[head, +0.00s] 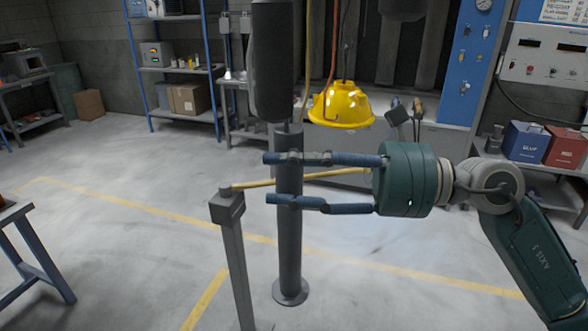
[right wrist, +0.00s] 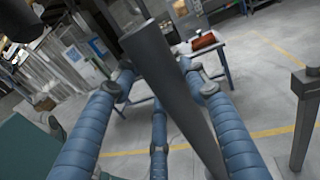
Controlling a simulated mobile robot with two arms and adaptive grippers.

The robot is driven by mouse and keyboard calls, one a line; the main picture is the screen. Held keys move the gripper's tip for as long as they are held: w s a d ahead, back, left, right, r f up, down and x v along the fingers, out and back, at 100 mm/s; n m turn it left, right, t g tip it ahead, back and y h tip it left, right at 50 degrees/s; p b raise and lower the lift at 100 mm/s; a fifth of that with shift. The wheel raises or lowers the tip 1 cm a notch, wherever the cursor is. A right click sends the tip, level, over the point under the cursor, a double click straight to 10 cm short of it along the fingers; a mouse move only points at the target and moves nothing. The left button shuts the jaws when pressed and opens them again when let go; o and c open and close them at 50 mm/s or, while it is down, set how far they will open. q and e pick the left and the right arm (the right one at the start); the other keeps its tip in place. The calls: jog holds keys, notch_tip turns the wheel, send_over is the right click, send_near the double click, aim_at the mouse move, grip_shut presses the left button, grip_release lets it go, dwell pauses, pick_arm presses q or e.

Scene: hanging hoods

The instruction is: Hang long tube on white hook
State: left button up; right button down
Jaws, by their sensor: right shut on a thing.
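The long tube (head: 289,245) is dark grey and stands about upright in the head view, with a round flange at its lower end. My right gripper (head: 270,179) is shut on its upper part, with blue fingers around it. In the right wrist view the tube (right wrist: 165,75) runs slanted between the blue fingers. A thick dark cylinder (head: 272,60) shows right above the tube; whether it belongs to the tube I cannot tell. A red hook (head: 331,70) hangs in front of the yellow helmet. I cannot make out a white hook. My left gripper is not in view.
A yellow helmet (head: 342,105) hangs behind the tube. A grey post (head: 231,250) stands just left of the tube, with a yellow rod (head: 262,184) running from its top toward my right gripper. A table (head: 20,215) is at far left.

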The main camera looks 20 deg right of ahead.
jog(key=shift+w+a+r, duration=0.1)
jog(key=shift+r, duration=0.05)
jog(key=shift+w+a+p, duration=0.25)
jog(key=shift+a+p, duration=0.05)
jog(key=shift+p, duration=0.1)
jog(key=shift+p+x, duration=0.5)
jog(key=shift+x, duration=0.45)
jog(key=shift+w, duration=0.2)
jog(key=shift+f+b, duration=1.4)
jog(key=shift+b, duration=0.15)
